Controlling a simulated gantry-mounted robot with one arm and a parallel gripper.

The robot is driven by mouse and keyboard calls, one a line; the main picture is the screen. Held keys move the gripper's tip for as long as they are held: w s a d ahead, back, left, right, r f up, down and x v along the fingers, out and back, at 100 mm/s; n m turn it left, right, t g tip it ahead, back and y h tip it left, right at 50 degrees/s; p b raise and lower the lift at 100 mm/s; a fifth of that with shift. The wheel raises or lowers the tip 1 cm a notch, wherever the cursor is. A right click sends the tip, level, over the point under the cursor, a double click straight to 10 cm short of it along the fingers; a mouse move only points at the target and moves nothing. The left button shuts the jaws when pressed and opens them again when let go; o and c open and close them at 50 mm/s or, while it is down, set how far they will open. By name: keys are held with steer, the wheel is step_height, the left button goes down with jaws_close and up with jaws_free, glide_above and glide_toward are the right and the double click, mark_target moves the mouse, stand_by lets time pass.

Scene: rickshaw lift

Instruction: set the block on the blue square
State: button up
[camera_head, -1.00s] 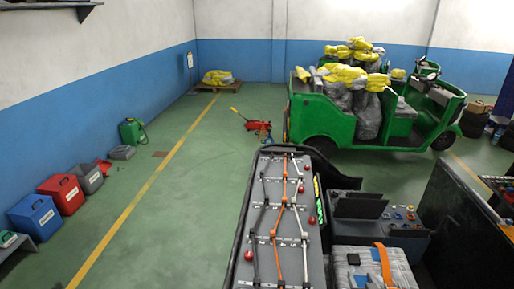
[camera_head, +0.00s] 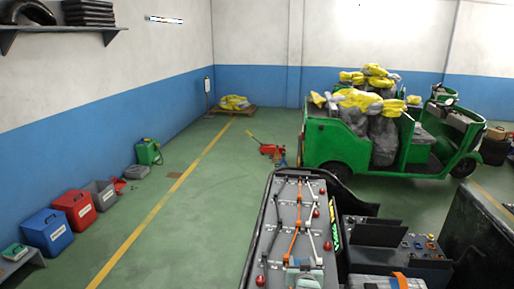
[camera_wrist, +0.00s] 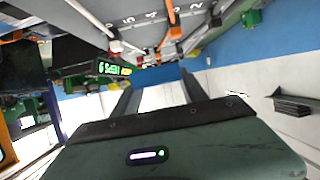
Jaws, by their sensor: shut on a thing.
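My gripper (camera_wrist: 158,74) shows in the wrist view as two dark fingers reaching away from a dark green-grey palm. I cannot make out the block or the blue square for certain in either view.
A grey panel (camera_head: 268,238) with levers and red knobs stands in front. A control console (camera_head: 408,262) is right of it. A green rickshaw (camera_head: 335,150) with yellow-and-grey sacks stands behind. Blue (camera_head: 47,233) and red (camera_head: 75,208) bins line the left wall.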

steer(key=s+a+b, duration=0.2)
steer(key=s+a, duration=0.1)
steer(key=a, duration=0.6)
steer(key=s+a+f, duration=0.1)
steer(key=s, duration=0.2)
steer(key=s+a+f+b, duration=0.1)
steer(key=s+a+f, duration=0.1)
steer(key=s, duration=0.1)
steer(key=s+a+f+b, duration=0.1)
steer(key=s+a, duration=0.1)
steer(key=s, duration=0.1)
steer(key=shift+a+f, duration=0.15)
steer(key=shift+a, duration=0.05)
steer(key=shift+n+y, duration=0.5)
steer(key=shift+y, duration=0.1)
steer(key=s, duration=0.4)
steer(key=s+f+b, duration=0.1)
steer(key=s, duration=0.4)
steer(key=s+a+f+b, duration=0.1)
steer(key=s, duration=0.3)
steer(key=shift+s+f, duration=0.15)
steer(key=shift+s, duration=0.1)
step_height(320, 180, up, 16)
steer(key=p, duration=1.6)
steer(key=s+f, duration=0.4)
steer(key=s, duration=0.6)
steer(key=shift+w, duration=0.1)
